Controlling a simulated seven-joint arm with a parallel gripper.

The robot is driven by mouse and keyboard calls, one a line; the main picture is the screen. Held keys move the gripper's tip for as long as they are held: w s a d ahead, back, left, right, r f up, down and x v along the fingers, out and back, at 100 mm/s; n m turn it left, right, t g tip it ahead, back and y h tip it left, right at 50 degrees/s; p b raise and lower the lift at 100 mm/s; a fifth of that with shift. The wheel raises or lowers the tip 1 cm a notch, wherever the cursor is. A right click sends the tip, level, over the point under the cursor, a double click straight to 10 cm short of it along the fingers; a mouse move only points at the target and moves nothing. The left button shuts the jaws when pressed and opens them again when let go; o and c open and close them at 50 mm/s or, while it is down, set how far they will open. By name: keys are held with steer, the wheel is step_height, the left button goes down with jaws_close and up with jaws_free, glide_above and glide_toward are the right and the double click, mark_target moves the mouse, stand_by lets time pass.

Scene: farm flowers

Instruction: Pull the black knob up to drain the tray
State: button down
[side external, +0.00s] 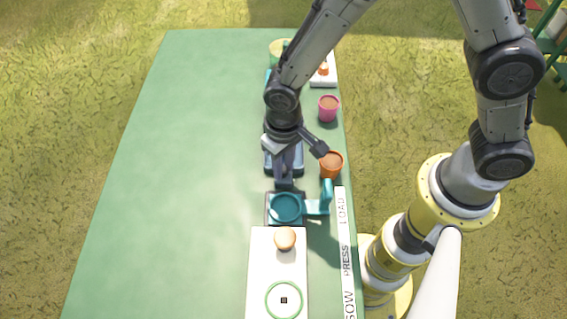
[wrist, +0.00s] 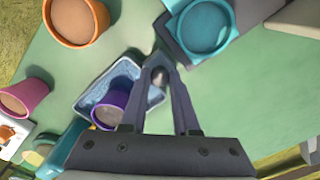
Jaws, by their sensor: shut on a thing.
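My gripper (side external: 284,184) points down just behind the teal holder, over the near end of the blue tray (side external: 297,166). In the wrist view its fingers (wrist: 158,72) come together around a small dark knob (wrist: 158,78) at the tray's edge, and they are shut on it. The fingers hide most of the knob; I cannot tell how far up it is. The speckled blue tray (wrist: 126,72) holds a purple pot (wrist: 108,110) with brown fill. I cannot make out the water level.
A teal round holder (side external: 286,207) with a side lever stands just in front. An orange pot (side external: 331,165) and a pink pot (side external: 328,108) stand to the right. A white board (side external: 262,262) with a peach-coloured knob lies nearer. The table's left side is clear.

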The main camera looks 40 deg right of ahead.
mark_target(284, 169)
steer(key=shift+r, duration=1)
steer(key=c, duration=0.7)
jaws_free()
steer(key=shift+o, duration=0.2)
step_height(284, 169, up, 14)
steer(key=shift+d+f, duration=0.1)
